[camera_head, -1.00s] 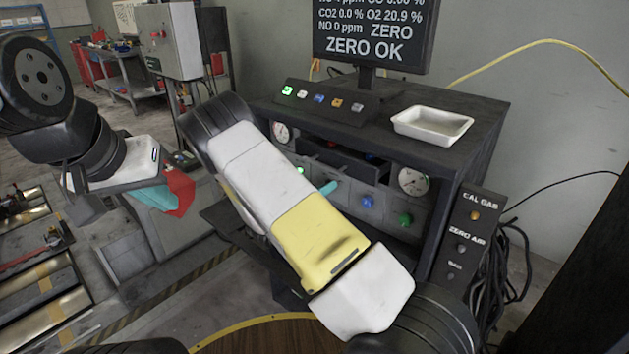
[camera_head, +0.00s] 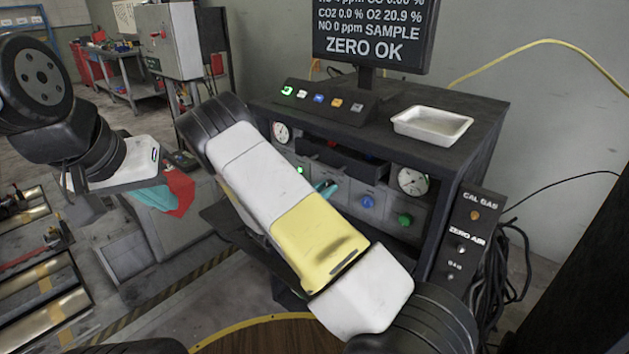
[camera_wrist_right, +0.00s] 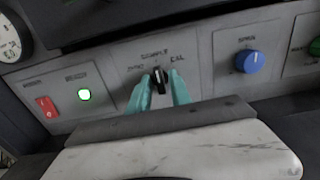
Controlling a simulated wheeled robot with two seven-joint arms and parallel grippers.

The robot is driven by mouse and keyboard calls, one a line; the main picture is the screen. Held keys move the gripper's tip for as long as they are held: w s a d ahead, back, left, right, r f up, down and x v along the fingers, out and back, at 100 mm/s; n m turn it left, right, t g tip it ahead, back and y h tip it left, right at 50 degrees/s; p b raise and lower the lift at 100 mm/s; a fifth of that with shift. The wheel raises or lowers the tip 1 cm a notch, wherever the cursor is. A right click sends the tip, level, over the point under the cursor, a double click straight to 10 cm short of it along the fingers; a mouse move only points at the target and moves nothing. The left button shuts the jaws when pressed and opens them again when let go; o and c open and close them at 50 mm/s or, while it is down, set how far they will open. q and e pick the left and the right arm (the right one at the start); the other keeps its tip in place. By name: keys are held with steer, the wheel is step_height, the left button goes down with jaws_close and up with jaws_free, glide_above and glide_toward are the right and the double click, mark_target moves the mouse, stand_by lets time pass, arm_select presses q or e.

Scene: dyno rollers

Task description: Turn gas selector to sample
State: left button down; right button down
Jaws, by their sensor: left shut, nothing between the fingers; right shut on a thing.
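The gas selector (camera_wrist_right: 159,78) is a small black knob on the grey panel in the right wrist view, under the words ZERO, SAMPLE and CAL. Its pointer stands roughly upright, toward SAMPLE. My right gripper (camera_wrist_right: 162,90) has its teal fingers on either side of the knob and is shut on it. In the head view the right gripper's teal tip (camera_head: 326,187) shows behind my arm, which hides the selector. The monitor (camera_head: 371,36) reads SAMPLE and ZERO OK. My left gripper (camera_head: 150,198), with teal fingers, is shut and empty at the left, away from the panel.
A blue knob (camera_wrist_right: 249,61) marked SPAN is right of the selector, with a green knob (camera_head: 405,219) beyond. A red switch (camera_wrist_right: 47,107) and lit green lamp (camera_wrist_right: 84,95) are left. A white tray (camera_head: 432,124) sits on the cabinet top. A red cloth-like thing (camera_head: 181,190) is by my left gripper.

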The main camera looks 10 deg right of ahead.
stand_by(0.3)
steer(key=c, duration=1.5)
jaws_free()
steer(key=shift+a, duration=0.15)
